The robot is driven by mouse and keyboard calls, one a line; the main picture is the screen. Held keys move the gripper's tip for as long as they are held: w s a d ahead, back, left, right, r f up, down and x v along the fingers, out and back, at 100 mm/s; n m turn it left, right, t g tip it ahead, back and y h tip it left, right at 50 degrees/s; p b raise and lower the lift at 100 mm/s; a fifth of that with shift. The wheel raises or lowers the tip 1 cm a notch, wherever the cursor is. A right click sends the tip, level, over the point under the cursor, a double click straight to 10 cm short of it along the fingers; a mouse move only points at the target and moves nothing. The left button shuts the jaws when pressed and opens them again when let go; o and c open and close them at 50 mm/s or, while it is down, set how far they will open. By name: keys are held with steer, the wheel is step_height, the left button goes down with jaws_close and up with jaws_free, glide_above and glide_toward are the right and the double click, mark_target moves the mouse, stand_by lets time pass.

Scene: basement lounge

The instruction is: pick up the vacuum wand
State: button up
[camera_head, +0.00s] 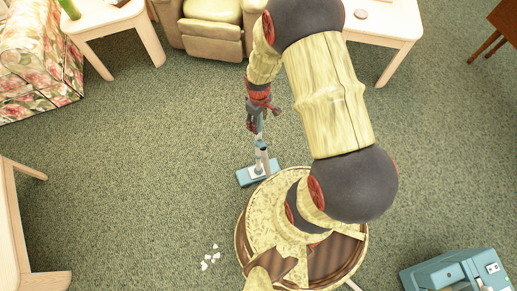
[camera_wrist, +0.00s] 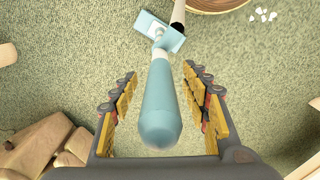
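The vacuum wand (camera_head: 258,150) is light blue with a flat blue floor head (camera_head: 258,173) resting on the green carpet. In the wrist view the wand's rounded handle end (camera_wrist: 160,115) points toward the camera and its head (camera_wrist: 157,32) shows at the top. My gripper (camera_head: 257,118) is at the wand's upper end. In the wrist view my gripper (camera_wrist: 160,75) is open, with a yellow-padded finger on each side of the wand. A gap shows on the left; the right finger looks closer. I cannot tell whether it touches.
White scraps (camera_head: 210,257) lie on the carpet (camera_head: 150,180). A blue boxy machine (camera_head: 457,273) stands at the lower right. A tan recliner (camera_head: 212,30), white side tables (camera_head: 105,22) and a floral sofa (camera_head: 38,60) line the top and left. Carpet left of the wand is clear.

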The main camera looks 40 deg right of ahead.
steer(key=shift+c, duration=1.1)
jaws_close()
